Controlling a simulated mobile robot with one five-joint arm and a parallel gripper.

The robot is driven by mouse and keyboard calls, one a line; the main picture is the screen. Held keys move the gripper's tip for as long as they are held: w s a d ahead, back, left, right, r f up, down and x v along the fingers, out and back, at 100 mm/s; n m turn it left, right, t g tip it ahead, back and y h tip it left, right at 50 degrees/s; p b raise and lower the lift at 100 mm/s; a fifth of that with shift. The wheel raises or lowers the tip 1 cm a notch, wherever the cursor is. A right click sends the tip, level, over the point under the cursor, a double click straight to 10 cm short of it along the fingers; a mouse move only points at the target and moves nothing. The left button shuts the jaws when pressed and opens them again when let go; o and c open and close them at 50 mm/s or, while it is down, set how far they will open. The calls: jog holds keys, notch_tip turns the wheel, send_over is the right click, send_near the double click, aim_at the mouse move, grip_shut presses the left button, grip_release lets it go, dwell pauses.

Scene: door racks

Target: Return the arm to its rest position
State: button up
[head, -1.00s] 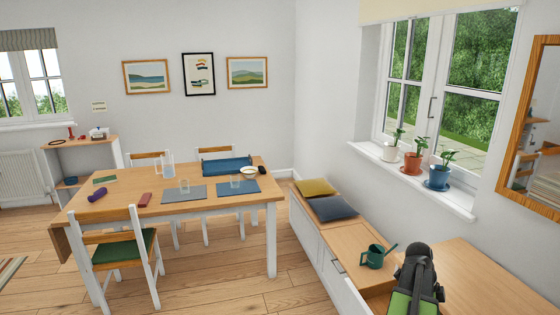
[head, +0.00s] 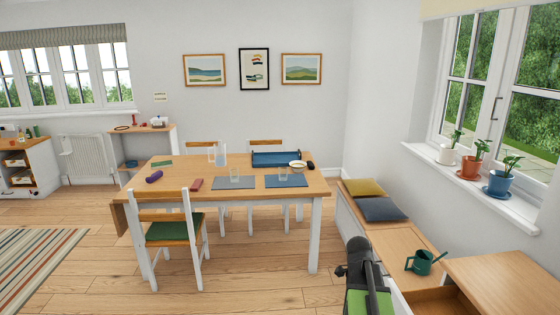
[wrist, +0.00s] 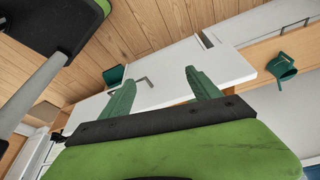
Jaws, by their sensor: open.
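My arm (head: 366,284), black and green, shows at the bottom of the head view, beside the window bench. Its fingertips cannot be made out there. In the wrist view my gripper (wrist: 160,78) has its two green fingers spread apart with nothing between them. Beyond the fingers is a white panel with a dark handle (wrist: 145,80). A dark green watering can (head: 424,262) stands on the wooden bench top, to the right of my arm; it also shows in the wrist view (wrist: 283,68), right of the fingers and apart from them.
A dining table (head: 185,178) with a blue tray (head: 276,158) stands ahead, with a green-seated chair (head: 172,230) in front. The bench has yellow (head: 364,188) and grey (head: 382,209) cushions. Potted plants line the sill.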

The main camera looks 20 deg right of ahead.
jog(key=w+a+f+n+t+y+b, duration=0.1)
jog(key=w+a+f+n, duration=0.1)
jog(key=a+n, duration=0.9)
jog(key=w+a+f+n+y+b, duration=0.1)
jog(key=a+n, duration=1.1)
jog(key=a, duration=1.2)
jog(key=shift+w+f+t+y, duration=0.4)
jog(key=shift+w+f+y, duration=0.25)
jog(key=shift+w, duration=0.4)
